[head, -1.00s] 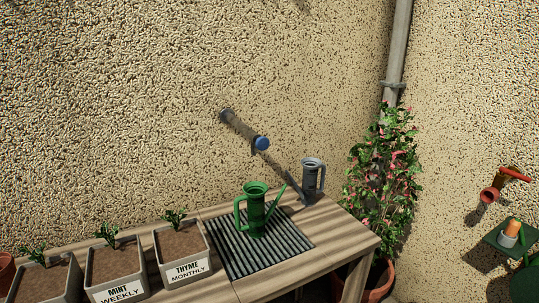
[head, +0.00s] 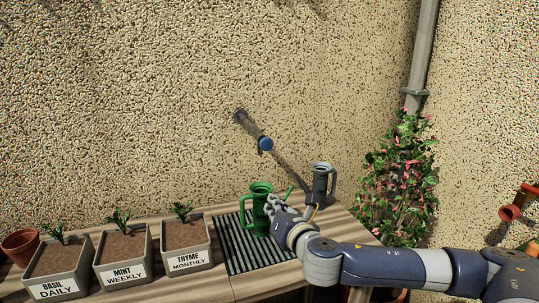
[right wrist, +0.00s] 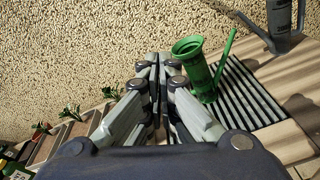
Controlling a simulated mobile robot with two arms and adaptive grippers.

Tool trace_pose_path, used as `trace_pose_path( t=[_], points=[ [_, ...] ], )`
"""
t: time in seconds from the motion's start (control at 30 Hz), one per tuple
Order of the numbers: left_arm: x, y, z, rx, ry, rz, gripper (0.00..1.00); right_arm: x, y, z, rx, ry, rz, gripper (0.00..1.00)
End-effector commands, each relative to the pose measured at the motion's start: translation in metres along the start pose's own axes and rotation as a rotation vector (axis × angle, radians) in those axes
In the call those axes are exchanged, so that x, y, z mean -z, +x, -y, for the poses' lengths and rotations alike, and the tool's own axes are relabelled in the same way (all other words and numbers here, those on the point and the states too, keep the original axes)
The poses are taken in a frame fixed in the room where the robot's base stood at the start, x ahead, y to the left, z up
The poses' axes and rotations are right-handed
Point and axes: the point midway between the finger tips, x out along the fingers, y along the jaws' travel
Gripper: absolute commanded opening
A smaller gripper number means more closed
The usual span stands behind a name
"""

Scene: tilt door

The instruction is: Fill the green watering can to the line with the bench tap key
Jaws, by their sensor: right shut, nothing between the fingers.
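The green watering can (head: 257,212) stands upright on a ribbed drain grate (head: 238,258) on the bench; it also shows in the right wrist view (right wrist: 196,70). My left gripper is not in view.
A grey watering can (head: 321,183) stands behind right on the bench. Planters labelled basil (head: 57,285), mint (head: 125,270) and thyme (head: 187,259) line the left. A terracotta pot (head: 20,245) is at far left. A flowering plant (head: 398,185) stands right of the bench.

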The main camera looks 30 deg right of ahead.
Motion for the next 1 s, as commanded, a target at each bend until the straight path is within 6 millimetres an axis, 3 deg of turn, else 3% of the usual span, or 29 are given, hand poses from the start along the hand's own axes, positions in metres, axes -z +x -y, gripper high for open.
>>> trace_pose_path(
  t=[0.03,0.1,0.3,0.77,1.0],
  points=[
    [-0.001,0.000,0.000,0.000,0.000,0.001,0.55,-0.023,-0.003,-0.001,-0.010,-0.090,0.041,0.00],
    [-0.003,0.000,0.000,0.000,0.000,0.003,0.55,-0.044,-0.007,-0.001,-0.017,-0.196,0.080,0.00],
    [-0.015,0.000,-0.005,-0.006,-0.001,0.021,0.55,-0.081,-0.016,0.000,-0.014,-0.383,0.148,0.00],
    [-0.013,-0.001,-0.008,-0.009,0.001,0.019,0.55,-0.089,-0.018,0.000,-0.011,-0.420,0.162,0.00],
    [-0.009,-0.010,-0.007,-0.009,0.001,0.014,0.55,-0.094,0.002,-0.002,-0.010,-0.416,0.161,0.00]
  ],
)
